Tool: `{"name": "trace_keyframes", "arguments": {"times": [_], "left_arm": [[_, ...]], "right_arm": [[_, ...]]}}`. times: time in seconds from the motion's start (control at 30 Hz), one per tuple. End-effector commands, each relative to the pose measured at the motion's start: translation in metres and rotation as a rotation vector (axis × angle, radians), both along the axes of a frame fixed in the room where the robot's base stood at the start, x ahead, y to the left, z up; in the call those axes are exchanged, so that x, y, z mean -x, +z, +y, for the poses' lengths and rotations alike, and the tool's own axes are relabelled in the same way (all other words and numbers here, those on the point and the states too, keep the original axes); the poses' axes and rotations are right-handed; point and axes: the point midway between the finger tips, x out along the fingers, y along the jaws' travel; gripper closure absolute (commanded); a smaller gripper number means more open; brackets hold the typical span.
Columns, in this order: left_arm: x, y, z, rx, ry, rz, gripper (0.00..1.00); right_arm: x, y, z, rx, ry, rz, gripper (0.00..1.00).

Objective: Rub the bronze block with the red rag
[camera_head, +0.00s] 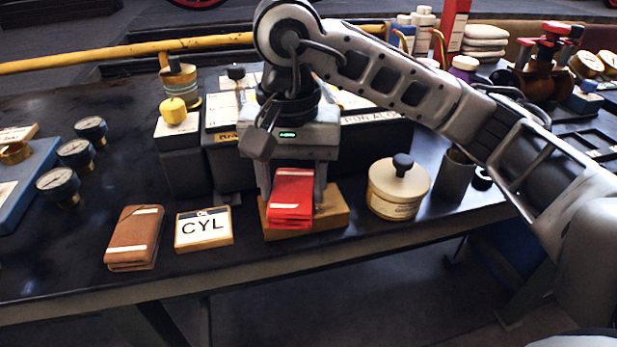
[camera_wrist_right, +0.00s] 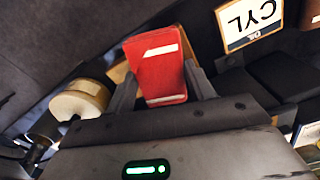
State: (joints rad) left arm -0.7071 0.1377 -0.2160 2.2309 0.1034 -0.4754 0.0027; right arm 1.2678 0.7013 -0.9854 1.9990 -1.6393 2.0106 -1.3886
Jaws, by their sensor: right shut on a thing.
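The red rag (camera_head: 292,190), folded and with a pale stripe, is between the fingers of my right gripper (camera_head: 293,197), which is shut on it. It also shows in the right wrist view (camera_wrist_right: 160,75). The bronze block (camera_head: 334,212) lies on the bench directly below the rag, near the front edge. The rag covers part of the block, and its lower end appears to rest on it; exact contact is hard to tell. In the right wrist view only slivers of the block (camera_wrist_right: 118,72) show beside the rag. My left gripper is not in view.
A CYL sign (camera_head: 204,230) and a folded brown cloth (camera_head: 134,238) lie left of the block. A lidded cream tin (camera_head: 397,190) stands to its right. A dark box with labels (camera_head: 375,142) is behind the gripper. Several gauges (camera_head: 76,153) sit further left.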

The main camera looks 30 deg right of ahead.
Motion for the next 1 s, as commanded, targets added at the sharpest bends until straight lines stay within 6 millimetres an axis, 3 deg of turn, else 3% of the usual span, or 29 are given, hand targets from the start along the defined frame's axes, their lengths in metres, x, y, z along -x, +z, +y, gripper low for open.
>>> {"name": "trace_keyframes", "arguments": {"times": [0.6,1.0], "left_arm": [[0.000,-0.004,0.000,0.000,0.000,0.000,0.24],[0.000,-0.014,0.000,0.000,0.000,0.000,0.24]], "right_arm": [[-0.009,0.000,0.038,-0.001,0.001,0.002,0.69],[-0.009,-0.003,0.038,0.001,-0.003,0.001,0.69]]}}
